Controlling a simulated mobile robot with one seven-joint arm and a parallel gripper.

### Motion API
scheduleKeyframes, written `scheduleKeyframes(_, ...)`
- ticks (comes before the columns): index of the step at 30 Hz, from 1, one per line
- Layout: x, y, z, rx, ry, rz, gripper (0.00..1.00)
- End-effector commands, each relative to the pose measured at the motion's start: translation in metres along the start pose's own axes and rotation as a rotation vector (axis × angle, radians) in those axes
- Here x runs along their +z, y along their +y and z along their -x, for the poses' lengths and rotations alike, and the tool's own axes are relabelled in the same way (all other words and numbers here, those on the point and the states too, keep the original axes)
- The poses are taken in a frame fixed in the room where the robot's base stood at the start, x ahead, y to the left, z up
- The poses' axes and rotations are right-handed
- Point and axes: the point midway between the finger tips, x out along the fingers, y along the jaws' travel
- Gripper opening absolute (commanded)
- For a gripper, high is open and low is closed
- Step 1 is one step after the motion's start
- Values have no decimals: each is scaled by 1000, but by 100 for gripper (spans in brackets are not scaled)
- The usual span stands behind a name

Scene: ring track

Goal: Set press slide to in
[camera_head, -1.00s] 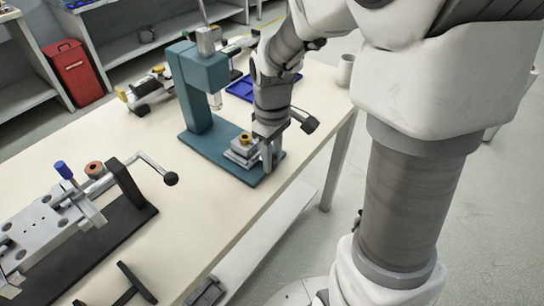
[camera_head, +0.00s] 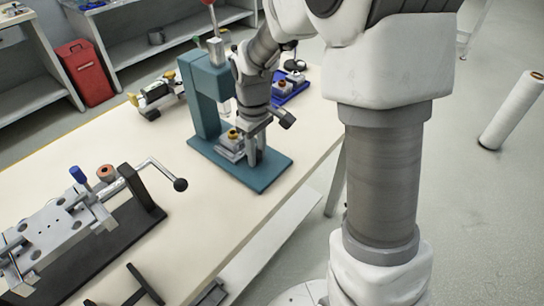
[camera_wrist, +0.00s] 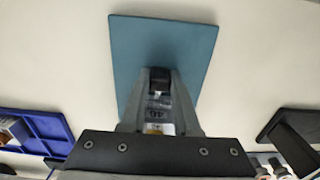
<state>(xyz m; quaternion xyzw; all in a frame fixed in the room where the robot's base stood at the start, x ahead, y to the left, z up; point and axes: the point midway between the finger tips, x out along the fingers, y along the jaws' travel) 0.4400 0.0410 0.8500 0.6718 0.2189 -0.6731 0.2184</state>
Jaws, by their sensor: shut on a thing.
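The teal press (camera_head: 207,97) stands on the table with its ram above a base plate (camera_head: 272,172). The press slide (camera_head: 230,150), a grey stepped block with a yellow-topped knob (camera_head: 233,134), sits on the plate close to the column, about under the ram. My gripper (camera_head: 254,158) is low over the plate at the slide's outer side and is shut on the slide. The wrist view shows the fingers (camera_wrist: 159,90) with metal slide parts between them, above the teal plate (camera_wrist: 165,45). The exact grip spot is partly hidden.
A clamp fixture with a crank handle (camera_head: 180,184) is at the left of the table. A blue tray (camera_head: 290,90) lies behind my gripper. Another small fixture (camera_head: 157,97) stands beyond the press. The outer end of the plate is clear.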

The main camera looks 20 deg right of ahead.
Motion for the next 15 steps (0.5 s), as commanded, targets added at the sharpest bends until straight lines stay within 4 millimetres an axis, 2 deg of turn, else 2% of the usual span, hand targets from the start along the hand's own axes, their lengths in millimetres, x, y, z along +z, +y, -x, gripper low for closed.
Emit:
scheduleKeyframes(3, -16, 1, 3, 3, 3, 1, 0)
scheduleKeyframes(6, -22, 0, 2, 3, 4, 1, 0)
scheduleKeyframes(15, -26, 0, 2, 5, 11, 1, 0)
